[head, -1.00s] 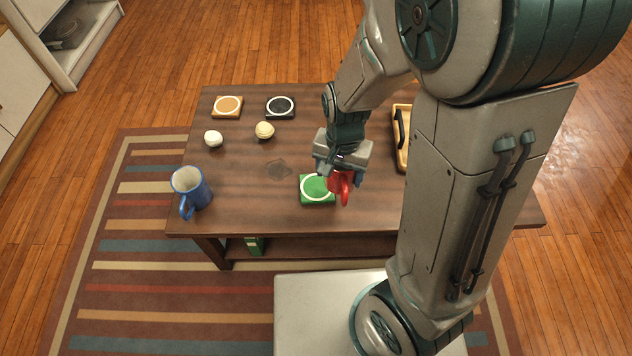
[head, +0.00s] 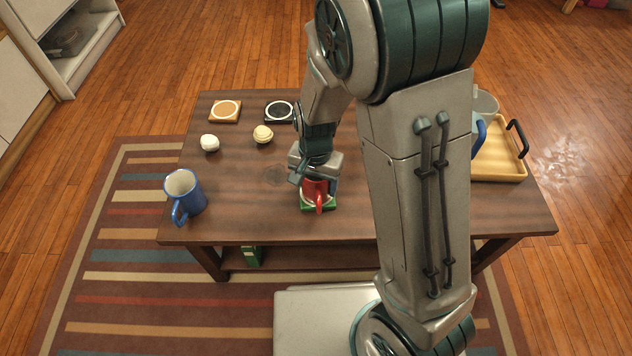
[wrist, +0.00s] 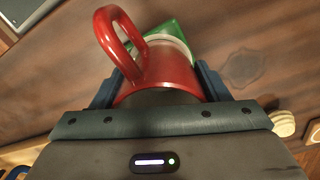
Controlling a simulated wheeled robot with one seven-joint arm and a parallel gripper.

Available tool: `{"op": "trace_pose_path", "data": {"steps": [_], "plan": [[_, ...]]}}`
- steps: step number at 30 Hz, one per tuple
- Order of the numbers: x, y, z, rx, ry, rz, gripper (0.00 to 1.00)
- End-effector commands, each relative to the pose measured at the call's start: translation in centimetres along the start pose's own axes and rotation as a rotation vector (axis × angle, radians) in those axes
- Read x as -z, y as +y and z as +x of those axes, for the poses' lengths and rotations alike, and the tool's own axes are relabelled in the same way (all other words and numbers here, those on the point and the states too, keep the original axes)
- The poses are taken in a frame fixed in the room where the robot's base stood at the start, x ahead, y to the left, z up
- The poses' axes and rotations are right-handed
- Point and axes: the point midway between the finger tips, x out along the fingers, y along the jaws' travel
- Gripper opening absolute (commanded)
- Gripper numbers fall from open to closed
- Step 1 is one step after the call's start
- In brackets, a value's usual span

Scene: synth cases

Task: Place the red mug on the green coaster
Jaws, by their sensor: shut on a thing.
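The red mug (head: 318,190) is at the green coaster (head: 305,206) on the wooden table. My gripper (head: 315,180) is shut on the mug from above. In the wrist view the red mug (wrist: 158,72) sits between the two dark fingers, with its handle toward the upper left. The green coaster (wrist: 172,28) with its white ring shows just beyond the mug's base. Most of the coaster is hidden by the mug and gripper. I cannot tell whether the mug's base touches the coaster.
A blue mug (head: 185,195) stands at the table's left edge. A yellow tray (head: 500,158) is at the right, partly behind my arm.

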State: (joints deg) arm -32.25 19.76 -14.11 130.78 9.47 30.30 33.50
Motion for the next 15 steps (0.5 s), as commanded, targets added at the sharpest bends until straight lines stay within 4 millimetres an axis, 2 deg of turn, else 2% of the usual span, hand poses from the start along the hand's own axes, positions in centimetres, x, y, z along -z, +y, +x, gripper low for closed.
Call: {"op": "trace_pose_path", "data": {"steps": [4,5,7,15], "plan": [[0.01,0.0,0.34,0.0,0.0,0.0,0.38],[0.0,0.01,0.37,0.0,0.0,0.0,0.71],[0.0,0.01,0.28,0.0,0.0,0.0,0.91],[0.0,0.0,0.22,0.0,0.0,0.0,0.91]]}}
